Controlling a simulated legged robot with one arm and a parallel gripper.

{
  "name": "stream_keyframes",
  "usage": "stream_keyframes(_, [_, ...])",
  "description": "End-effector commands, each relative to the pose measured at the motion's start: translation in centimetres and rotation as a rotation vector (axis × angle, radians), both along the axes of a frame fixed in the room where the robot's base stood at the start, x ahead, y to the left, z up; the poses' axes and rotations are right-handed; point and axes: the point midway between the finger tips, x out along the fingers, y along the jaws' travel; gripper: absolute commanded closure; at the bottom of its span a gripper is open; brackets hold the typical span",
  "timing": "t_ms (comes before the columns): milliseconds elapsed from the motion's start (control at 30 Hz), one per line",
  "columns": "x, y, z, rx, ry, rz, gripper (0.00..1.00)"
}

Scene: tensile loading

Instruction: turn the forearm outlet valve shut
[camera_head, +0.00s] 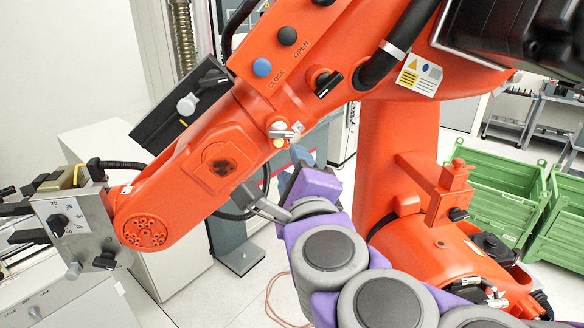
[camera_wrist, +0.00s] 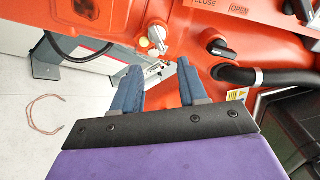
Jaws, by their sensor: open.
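On the orange forearm (camera_head: 185,160) a small fitting with a pale metal lever (camera_head: 285,131) sticks out. In the wrist view the fitting's round whitish knob (camera_wrist: 157,36) shows just beyond my fingertips. A black-handled turn knob (camera_head: 326,83) sits farther up the arm beside the CLOSE and OPEN labels; it also shows in the wrist view (camera_wrist: 220,47). No label names either one the outlet valve. My gripper (camera_wrist: 160,68) is open and empty, its two blue-grey fingers pointing at the fitting. In the head view my gripper (camera_head: 293,162) is just below the fitting; contact cannot be told.
A blue button (camera_head: 262,67) and a black button (camera_head: 288,36) are on the orange arm. A grey control block (camera_head: 72,222) is at its left end. Black hoses cross the upper right. Green crates (camera_head: 505,190) stand on the right. A reddish cable (camera_wrist: 45,112) lies on the floor.

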Motion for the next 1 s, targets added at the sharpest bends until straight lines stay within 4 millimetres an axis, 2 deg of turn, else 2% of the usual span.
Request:
stream_keyframes(600, [-3.8,-0.7,-0.1,0.002,0.0,0.004,0.57])
stream_keyframes(1000, [-4.1,-0.9,0.0,0.002,0.002,0.002,0.57])
